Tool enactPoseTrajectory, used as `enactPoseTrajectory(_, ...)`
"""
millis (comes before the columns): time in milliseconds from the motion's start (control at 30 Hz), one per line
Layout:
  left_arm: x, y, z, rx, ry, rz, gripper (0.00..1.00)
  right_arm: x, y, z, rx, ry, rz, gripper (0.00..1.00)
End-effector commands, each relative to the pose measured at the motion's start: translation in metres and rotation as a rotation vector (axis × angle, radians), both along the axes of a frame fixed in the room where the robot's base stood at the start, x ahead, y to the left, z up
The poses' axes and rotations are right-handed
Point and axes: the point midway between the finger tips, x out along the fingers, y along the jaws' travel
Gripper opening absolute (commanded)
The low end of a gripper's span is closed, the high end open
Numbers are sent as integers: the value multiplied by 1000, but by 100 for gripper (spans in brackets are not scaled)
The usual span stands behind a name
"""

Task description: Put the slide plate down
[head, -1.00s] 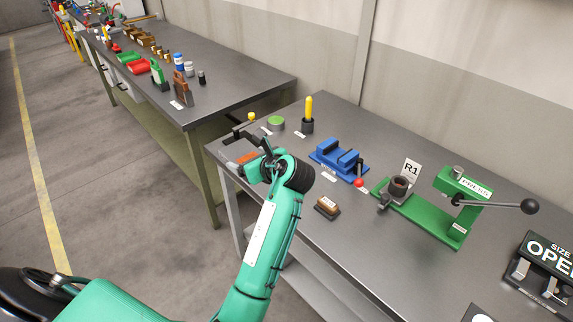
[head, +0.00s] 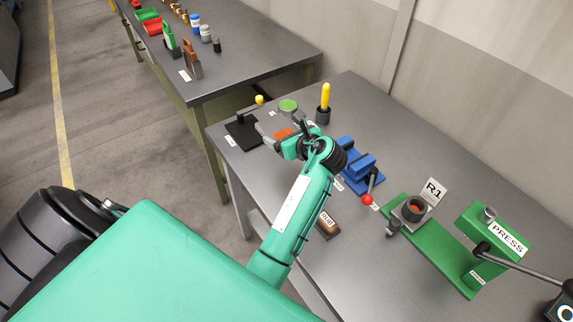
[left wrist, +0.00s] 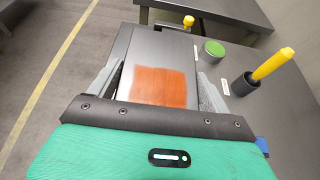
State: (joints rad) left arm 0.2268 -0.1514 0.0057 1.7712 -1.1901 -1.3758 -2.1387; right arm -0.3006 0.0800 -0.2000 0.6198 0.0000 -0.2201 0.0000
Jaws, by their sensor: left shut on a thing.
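The slide plate (left wrist: 155,55) is a flat grey metal plate with an orange rust-coloured patch. My left gripper (left wrist: 158,88) is shut on it, with a finger along each long side. In the head view the plate (head: 284,133) is at the far left end of the near bench, partly hidden by my left gripper (head: 282,137). I cannot tell whether the plate touches the bench. My right gripper is not in view.
A second bench is behind.

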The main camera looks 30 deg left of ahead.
Motion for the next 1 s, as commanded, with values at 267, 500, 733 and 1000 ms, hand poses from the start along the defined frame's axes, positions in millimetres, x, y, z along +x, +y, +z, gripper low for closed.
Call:
enactPoseTrajectory(267, 0, 0, -73, 2, 5, -1, 50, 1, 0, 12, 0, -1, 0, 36)
enactPoseTrajectory(500, 1, 0, -105, 1, -2, -1, 50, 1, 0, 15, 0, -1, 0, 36)
enactPoseTrajectory(733, 0, 0, -133, 2, 2, -1, 50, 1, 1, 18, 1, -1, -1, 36)
enactPoseTrajectory(1000, 1, 0, -144, 0, -4, -1, 50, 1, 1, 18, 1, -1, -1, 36)
